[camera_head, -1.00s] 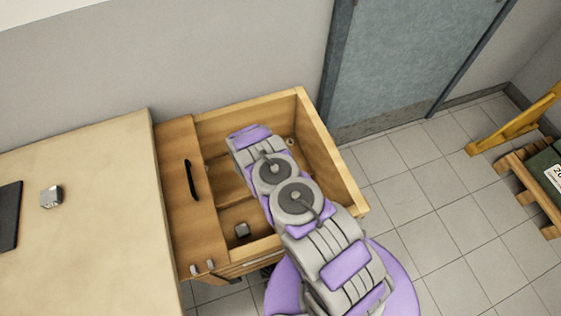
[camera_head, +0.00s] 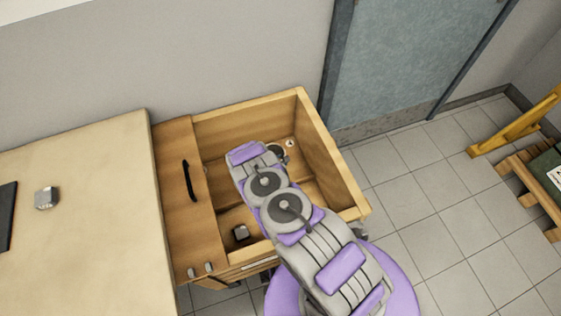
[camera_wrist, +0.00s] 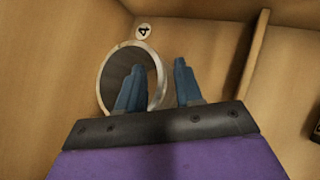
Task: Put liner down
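The liner, a hollow grey metal cylinder (camera_wrist: 106,79), stands in the open wooden drawer beside a round "4" label (camera_wrist: 143,31). Its open end shows in the wrist view. In the head view part of its dark ring (camera_head: 279,153) shows beside my wrist, in the far right part of the drawer. My gripper (camera_wrist: 156,80) has its two blue fingers apart. The left finger overlaps the liner's opening and the right finger is outside its right rim. I see no finger pressed on the wall. The liner's lower part is hidden by my gripper.
The drawer (camera_head: 340,170) has raised walls and inner dividers, with a divider (camera_wrist: 252,60) right of the fingers. A small dark block (camera_head: 241,232) lies in its near compartment. A worktop (camera_head: 90,220) with a small metal block (camera_head: 46,198) is at left.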

